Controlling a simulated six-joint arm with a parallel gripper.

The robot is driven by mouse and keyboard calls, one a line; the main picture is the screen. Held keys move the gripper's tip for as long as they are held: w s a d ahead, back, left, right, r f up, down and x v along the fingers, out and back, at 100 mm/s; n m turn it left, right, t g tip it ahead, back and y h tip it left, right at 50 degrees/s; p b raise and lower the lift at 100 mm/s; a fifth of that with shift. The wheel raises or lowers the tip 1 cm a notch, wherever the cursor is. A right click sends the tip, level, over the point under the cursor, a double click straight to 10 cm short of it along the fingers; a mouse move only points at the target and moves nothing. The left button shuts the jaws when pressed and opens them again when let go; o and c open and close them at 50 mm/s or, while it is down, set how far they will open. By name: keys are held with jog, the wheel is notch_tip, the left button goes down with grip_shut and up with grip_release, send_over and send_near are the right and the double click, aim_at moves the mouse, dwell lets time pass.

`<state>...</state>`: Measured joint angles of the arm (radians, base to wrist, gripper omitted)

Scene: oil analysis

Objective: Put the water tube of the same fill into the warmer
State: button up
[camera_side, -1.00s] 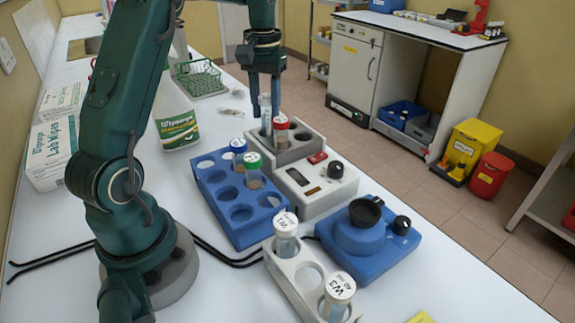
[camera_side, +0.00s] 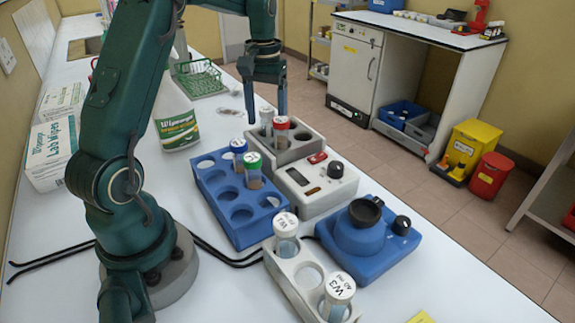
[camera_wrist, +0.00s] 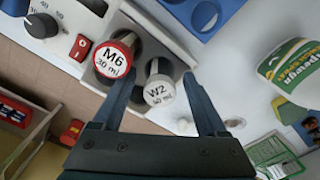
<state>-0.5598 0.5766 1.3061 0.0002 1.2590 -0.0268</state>
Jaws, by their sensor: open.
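The warmer (camera_side: 318,197) is a light grey unit with a knob, a red switch and a dark-grey tube block. Its block holds a red-capped tube, M6 30 ml (camera_wrist: 113,58), and a white-capped tube, W2 (camera_wrist: 159,92), whose fill number is hard to read. The red cap (camera_side: 281,124) and white cap (camera_side: 266,112) also show in the side view. My gripper (camera_side: 267,117) is open, with its fingers apart on either side of the W2 cap; in the wrist view (camera_wrist: 160,78) they appear clear of it. White-capped tubes, W1 (camera_side: 286,224) and W3 (camera_side: 340,289), stand in the white rack (camera_side: 292,284).
A blue rack (camera_side: 240,232) beside the warmer holds a blue-capped tube (camera_side: 238,146) and a green-capped tube (camera_side: 253,162). A blue device with a black cup (camera_side: 364,226) stands in front of the warmer. A white bottle (camera_side: 176,115) and green wire rack (camera_side: 199,78) stand behind.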

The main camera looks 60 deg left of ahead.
jog(key=shift+r, duration=0.1)
jog(key=shift+r, duration=2.35)
jog(key=shift+w+d+r, duration=0.1)
jog(key=shift+d+r, duration=0.15)
jog(key=shift+r, duration=0.1)
jog(key=shift+m+t+y, duration=0.3)
jog(key=shift+m+t, duration=0.4)
jog(key=shift+m, duration=0.2)
jog(key=d+r, duration=0.3)
jog(key=s+d+r, duration=0.1)
jog(key=d+r, duration=0.1)
jog(key=s+d+r+m+t, duration=0.1)
jog(key=s+d+m+t, duration=0.25)
jog(key=s+d, duration=0.7)
jog(key=s+d+f+m, duration=0.1)
jog(key=s+d+f, duration=0.1)
jog(key=f, duration=0.4)
jog(key=shift+s+d+t, duration=0.2)
jog(key=shift+s+t, duration=0.15)
jog(key=shift+s, duration=0.35)
jog(key=shift+m, duration=0.25)
jog(key=shift+c, duration=0.3)
